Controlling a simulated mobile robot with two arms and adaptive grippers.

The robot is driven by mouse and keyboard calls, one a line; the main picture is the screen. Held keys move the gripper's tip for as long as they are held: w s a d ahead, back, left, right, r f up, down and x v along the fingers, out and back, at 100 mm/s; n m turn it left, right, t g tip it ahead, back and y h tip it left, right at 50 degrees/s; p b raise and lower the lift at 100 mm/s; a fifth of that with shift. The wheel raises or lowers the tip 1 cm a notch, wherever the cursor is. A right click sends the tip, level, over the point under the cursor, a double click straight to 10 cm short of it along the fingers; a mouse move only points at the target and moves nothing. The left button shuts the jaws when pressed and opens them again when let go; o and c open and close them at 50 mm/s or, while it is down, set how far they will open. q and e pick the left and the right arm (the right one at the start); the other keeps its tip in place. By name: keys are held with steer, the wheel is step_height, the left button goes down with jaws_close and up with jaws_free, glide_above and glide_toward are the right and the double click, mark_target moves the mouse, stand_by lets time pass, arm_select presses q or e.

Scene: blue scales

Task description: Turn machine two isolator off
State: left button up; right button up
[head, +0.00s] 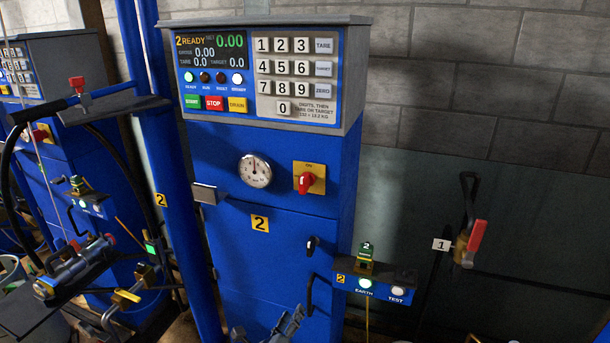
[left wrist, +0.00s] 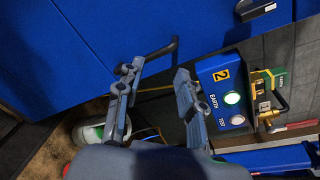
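Machine two (head: 275,225) is the blue cabinet with the yellow 2 label, in the middle of the head view. Its isolator (head: 306,183) is a red rotary knob on a yellow plate, right of the round dial. The plate has small lettering at its top; the knob's handle looks roughly upright. My left gripper (head: 270,325) shows at the bottom edge of the head view, well below the isolator and apart from it. In the left wrist view the left gripper (left wrist: 155,75) has its fingers apart with nothing between them. The isolator is outside that view. My right gripper is not in view.
An earth and test box (head: 376,286) with a green plug juts out right of the cabinet. A black door handle (head: 310,292) and small bracket (head: 205,193) stick out. A red-handled valve (head: 474,240) is at right. Another blue machine (head: 50,130) stands left.

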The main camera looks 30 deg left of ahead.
arm_select(q)
step_height(320, 180, up, 17)
steer(key=w+m+t, duration=0.1)
steer(key=m+t, duration=0.3)
steer(key=m, duration=0.1)
steer(key=m+t+y+p, duration=0.1)
steer(key=m+t, duration=0.1)
steer(key=m, duration=0.2)
glide_toward(301, 187)
steer(key=p+x, duration=0.5)
steer(key=x, duration=0.5)
steer(key=shift+w, duration=0.1)
steer(key=shift+w+a+r, duration=0.1)
steer(key=shift+w+r, duration=0.1)
steer(key=shift+w, duration=0.35)
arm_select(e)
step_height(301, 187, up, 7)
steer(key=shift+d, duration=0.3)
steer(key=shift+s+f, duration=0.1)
arm_select(q)
jaws_close()
